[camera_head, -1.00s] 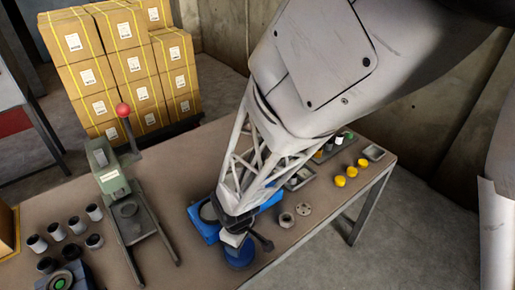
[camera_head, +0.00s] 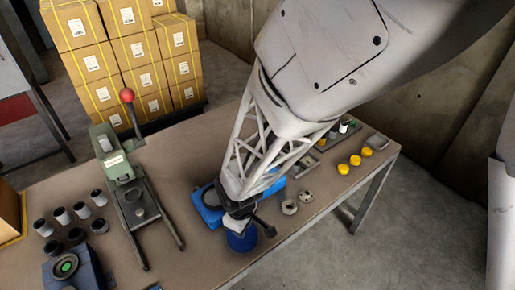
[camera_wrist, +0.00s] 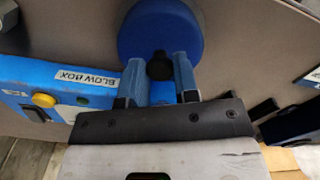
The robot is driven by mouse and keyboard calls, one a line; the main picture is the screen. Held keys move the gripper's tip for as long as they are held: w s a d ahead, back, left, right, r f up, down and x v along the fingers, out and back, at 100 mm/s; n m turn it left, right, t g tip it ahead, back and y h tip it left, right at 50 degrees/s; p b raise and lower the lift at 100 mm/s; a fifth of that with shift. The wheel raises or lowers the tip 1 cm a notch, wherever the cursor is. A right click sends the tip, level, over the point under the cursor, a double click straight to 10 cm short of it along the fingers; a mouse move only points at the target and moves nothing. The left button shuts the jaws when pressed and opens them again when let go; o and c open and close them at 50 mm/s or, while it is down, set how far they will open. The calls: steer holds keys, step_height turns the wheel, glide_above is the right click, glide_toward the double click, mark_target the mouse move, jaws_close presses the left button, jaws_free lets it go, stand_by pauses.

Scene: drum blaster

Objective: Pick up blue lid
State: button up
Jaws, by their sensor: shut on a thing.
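The blue lid (camera_wrist: 160,22) is a round blue disc with a black knob (camera_wrist: 159,66). In the wrist view it is at the top centre, and the knob sits between my two fingers. My gripper (camera_wrist: 160,76) is shut on the lid by this knob. In the head view the lid (camera_head: 243,242) is near the table's front edge, just below my gripper (camera_head: 238,224). My gripper hides part of it, and I cannot tell whether it is clear of the table.
The blue blow box (camera_head: 208,211) is close beside the lid, partly behind my arm. Two metal rings (camera_head: 290,207) lie to the right, with yellow pieces (camera_head: 355,160) farther back. A hand press (camera_head: 137,204) and several dark cups (camera_head: 62,216) stand to the left.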

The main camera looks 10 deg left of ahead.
steer(key=shift+r, duration=0.1)
steer(key=shift+r, duration=0.55)
steer(key=shift+s+d+r, duration=0.1)
steer(key=shift+r, duration=0.5)
steer(key=shift+s+d+r, duration=0.1)
steer(key=shift+r, duration=0.5)
steer(key=s+d+r, duration=0.1)
steer(key=s+d, duration=0.8)
steer(key=s, duration=0.3)
steer(key=shift+s+r, duration=0.15)
steer(key=shift+s, duration=0.05)
steer(key=shift+d, duration=0.1)
steer(key=w+a+r, duration=0.4)
steer(key=w+a, duration=0.6)
steer(key=w, duration=0.1)
steer(key=w+a+r, duration=0.5)
steer(key=w+a, duration=0.5)
steer(key=w, duration=0.2)
steer(key=shift+d+f, duration=0.1)
steer(key=shift+f, duration=0.15)
